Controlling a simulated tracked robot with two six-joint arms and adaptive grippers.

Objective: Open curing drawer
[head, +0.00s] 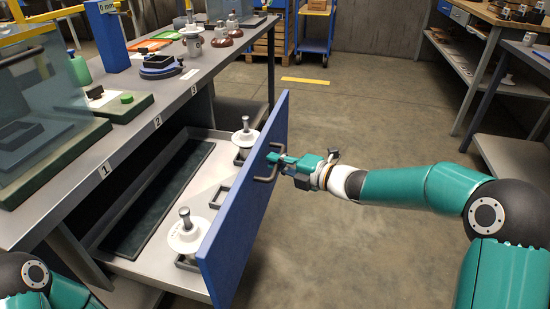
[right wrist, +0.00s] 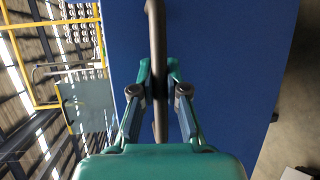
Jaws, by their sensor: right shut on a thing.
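The curing drawer (head: 128,262) stands pulled out from under the bench, with its blue front (head: 232,228) facing right. Inside it are two white insulators with metal pins, a near one (head: 186,236) and a far one (head: 244,136), and a long dark tray (head: 160,200). My right gripper (head: 276,164) is shut on the dark drawer handle (head: 262,178). In the right wrist view the handle (right wrist: 156,60) runs between the two fingers (right wrist: 158,80), in front of the blue panel. Of my left arm only a joint shows at the lower left; its gripper is out of view.
The grey bench top (head: 190,100) carries a green bottle (head: 78,70), a blue fixture (head: 160,64), and more insulators. A shelf bench (head: 470,50) stands at right. The concrete floor (head: 360,120) between is clear, with a yellow strip (head: 305,81).

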